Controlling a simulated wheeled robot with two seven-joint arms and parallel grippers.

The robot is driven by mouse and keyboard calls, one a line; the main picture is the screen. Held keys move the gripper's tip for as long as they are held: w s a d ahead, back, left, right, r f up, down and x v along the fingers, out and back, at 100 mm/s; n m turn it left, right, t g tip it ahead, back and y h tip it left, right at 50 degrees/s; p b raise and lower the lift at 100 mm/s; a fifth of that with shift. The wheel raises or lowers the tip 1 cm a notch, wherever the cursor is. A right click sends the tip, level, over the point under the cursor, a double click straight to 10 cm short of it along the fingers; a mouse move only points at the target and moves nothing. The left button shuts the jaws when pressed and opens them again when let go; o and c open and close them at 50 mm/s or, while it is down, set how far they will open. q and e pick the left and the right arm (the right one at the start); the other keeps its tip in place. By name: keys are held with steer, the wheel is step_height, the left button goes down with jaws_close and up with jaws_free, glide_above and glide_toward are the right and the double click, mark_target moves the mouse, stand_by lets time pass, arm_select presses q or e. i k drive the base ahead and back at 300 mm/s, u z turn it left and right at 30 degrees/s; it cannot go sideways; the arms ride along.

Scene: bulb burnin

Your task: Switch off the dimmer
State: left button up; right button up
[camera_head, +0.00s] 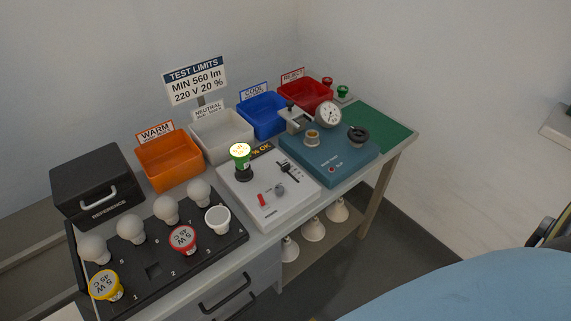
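The white test panel (252,212) sits on the bench, left of the teal tester (322,170). It carries a small red rocker switch (262,200), a grey round knob (280,189) and a black slider lever (288,169); none is visibly labelled as the dimmer. A bulb with a green body (240,157) stands upright in the black socket (243,174) on the panel, and its top glows yellow-white. A dark sign partly hidden by the bulb reads "% OK" (263,149). Neither of my grippers is in view.
A black tray (153,285) of bulbs lies at left, beside a black reference box (97,184). Orange (169,180), white, blue and red bins line the back. A green mat (385,128) is clear at right. A large blue surface fills the lower right.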

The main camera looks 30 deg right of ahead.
mark_target(262, 201)
steer(key=k, duration=1.25)
steer(key=z, duration=0.85)
steer(key=i, duration=1.55)
steer(key=u, duration=0.65)
